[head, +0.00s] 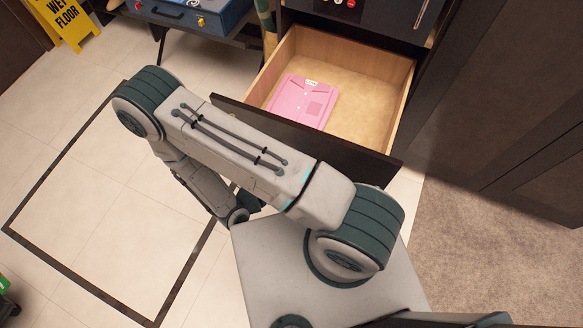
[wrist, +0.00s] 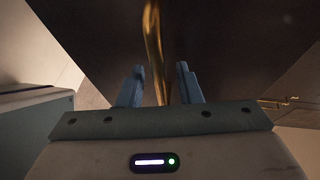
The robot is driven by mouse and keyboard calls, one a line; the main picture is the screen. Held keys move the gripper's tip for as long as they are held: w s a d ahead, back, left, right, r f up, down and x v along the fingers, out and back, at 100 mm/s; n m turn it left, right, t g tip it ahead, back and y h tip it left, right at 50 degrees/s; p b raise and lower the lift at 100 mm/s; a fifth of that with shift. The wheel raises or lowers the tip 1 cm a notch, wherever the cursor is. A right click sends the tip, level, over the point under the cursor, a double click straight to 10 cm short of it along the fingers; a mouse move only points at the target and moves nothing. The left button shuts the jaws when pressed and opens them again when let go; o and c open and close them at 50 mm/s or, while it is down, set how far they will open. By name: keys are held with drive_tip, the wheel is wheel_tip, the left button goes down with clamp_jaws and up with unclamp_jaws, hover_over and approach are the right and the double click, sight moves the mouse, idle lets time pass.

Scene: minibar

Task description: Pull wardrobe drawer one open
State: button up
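The wardrobe drawer (head: 342,75) is pulled out in the head view, with a pale wood inside and a dark front panel (head: 372,163). In the wrist view, a brass handle (wrist: 153,35) runs down the dark panel. My gripper (wrist: 160,78) has its two blue fingers apart, one on each side of the handle, with a visible gap at the right finger. Contact with the handle cannot be told. My arm hides part of the drawer front in the head view, and the fingers are hidden there.
A blue case (head: 195,12) stands on a dark table at the top left. A yellow wet-floor sign (head: 66,18) is at the upper left corner. Dark cabinet panels (head: 500,100) stand at the right. Another brass handle (wrist: 279,103) shows in the wrist view.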

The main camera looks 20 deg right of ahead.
drive_tip(key=v, duration=1.4)
drive_tip(key=shift+p, duration=0.3)
drive_tip(key=shift+d, duration=0.1)
drive_tip(key=w+d+r+n+g+y+p, duration=0.1)
drive_tip(key=d+r+n+y+p, duration=0.3)
drive_tip(key=r+n, duration=0.5)
drive_tip(key=w+d+r+n+g+y+p, duration=0.1)
drive_tip(key=d+r+n+y+p, duration=0.4)
drive_tip(key=r, duration=1.5)
drive_tip(key=w+d+r+n+g+y+p, duration=0.2)
drive_tip(key=d+r+n+y+p, duration=0.2)
drive_tip(key=r+n, duration=1.1)
drive_tip(key=d+y, duration=0.1)
drive_tip(key=d, duration=0.2)
